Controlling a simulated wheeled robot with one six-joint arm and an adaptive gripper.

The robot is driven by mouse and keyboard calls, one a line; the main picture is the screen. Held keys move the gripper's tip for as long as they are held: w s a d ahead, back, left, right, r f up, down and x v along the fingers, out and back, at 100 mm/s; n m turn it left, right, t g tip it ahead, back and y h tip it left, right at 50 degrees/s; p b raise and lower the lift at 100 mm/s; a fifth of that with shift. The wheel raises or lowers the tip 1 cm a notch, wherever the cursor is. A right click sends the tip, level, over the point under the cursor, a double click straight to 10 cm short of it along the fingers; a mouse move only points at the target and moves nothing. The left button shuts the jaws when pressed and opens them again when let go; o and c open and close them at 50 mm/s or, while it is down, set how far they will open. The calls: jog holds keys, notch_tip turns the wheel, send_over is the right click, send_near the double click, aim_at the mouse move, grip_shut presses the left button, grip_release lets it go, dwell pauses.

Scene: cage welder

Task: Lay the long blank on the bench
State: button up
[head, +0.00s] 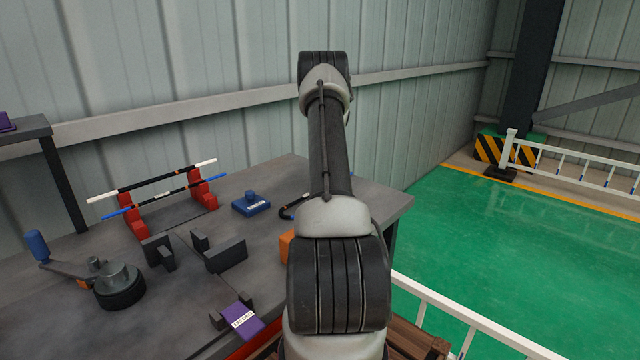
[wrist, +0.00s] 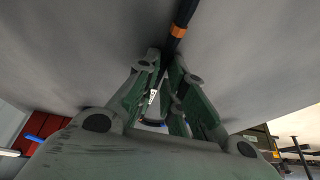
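Two long rods rest across a red rack on the bench (head: 175,300) in the head view: a black one with white ends (head: 150,182) and one with blue ends (head: 165,195). I cannot tell which piece is the long blank. In the wrist view my gripper (wrist: 165,62) has its green fingers drawn close together, with a dark rod with an orange band (wrist: 177,32) running between the tips against a grey surface. The fingers look shut on it.
A blue block with a knob (head: 251,204), dark grey brackets (head: 225,255), a round dark fixture with a blue-handled lever (head: 118,285) and a purple labelled piece (head: 242,320) stand on the bench. A white railing (head: 470,320) runs at right, by the green floor.

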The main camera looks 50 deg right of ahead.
jog(key=o, duration=0.4)
jog(key=shift+o, duration=0.2)
jog(key=v, duration=1.2)
